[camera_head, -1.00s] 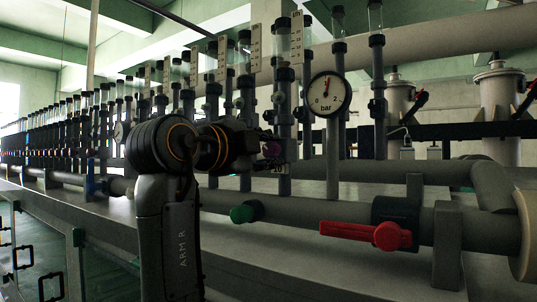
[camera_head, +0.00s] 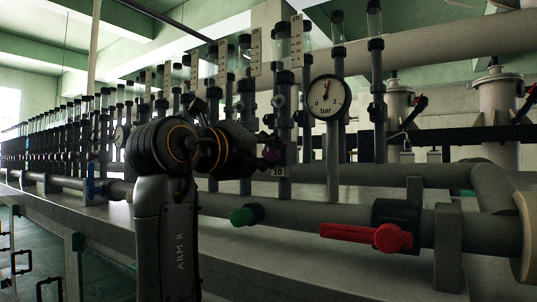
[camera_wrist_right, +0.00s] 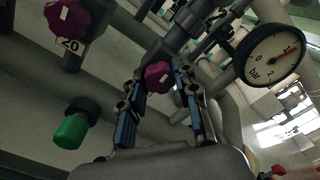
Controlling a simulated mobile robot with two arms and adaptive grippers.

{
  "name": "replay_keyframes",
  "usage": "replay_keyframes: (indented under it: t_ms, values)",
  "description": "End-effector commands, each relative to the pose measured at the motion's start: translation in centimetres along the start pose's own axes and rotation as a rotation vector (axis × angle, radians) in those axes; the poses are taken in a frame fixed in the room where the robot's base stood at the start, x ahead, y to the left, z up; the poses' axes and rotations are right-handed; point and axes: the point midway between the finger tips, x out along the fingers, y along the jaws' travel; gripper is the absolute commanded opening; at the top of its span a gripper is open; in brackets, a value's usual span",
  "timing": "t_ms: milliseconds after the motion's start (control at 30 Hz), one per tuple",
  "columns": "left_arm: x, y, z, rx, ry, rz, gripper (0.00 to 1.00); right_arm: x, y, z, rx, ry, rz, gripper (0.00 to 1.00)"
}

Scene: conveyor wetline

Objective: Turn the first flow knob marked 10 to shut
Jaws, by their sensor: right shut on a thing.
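A purple flow knob (camera_wrist_right: 158,76) sits on a dark vertical pipe, with a white tag marked 10 (camera_head: 278,172) just below it in the head view. My right gripper (camera_head: 270,152) reaches it from the left. In the wrist view my right gripper (camera_wrist_right: 157,86) has its blue-padded fingers on either side of this knob and is shut on it. In the head view the gripper largely hides the knob, and its exact turn cannot be read. My left gripper is not in view.
Another purple knob (camera_wrist_right: 67,17) with a tag marked 20 is nearby. A pressure gauge (camera_head: 327,97) stands right of my gripper. A green knob (camera_head: 243,215) and a red valve handle (camera_head: 367,235) are on the lower pipe. Rows of flow tubes run left.

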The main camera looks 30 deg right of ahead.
Motion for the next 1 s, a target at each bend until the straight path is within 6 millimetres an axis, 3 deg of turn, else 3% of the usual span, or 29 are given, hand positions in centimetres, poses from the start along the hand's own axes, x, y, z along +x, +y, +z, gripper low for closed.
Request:
replay_keyframes:
  t_ms: [700,733,800,1000]
  values:
    - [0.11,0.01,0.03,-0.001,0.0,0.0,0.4,0.07,0.47,-0.22,0.07,0.008,0.009,0.0]
    - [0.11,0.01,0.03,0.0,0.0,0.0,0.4,0.07,0.47,-0.23,0.07,0.008,0.009,0.37]
    - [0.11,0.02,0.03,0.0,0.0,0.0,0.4,0.07,0.46,-0.22,0.069,0.008,0.009,0.51]
    - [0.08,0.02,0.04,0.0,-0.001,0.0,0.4,0.04,0.28,-0.13,0.07,0.005,0.006,0.54]
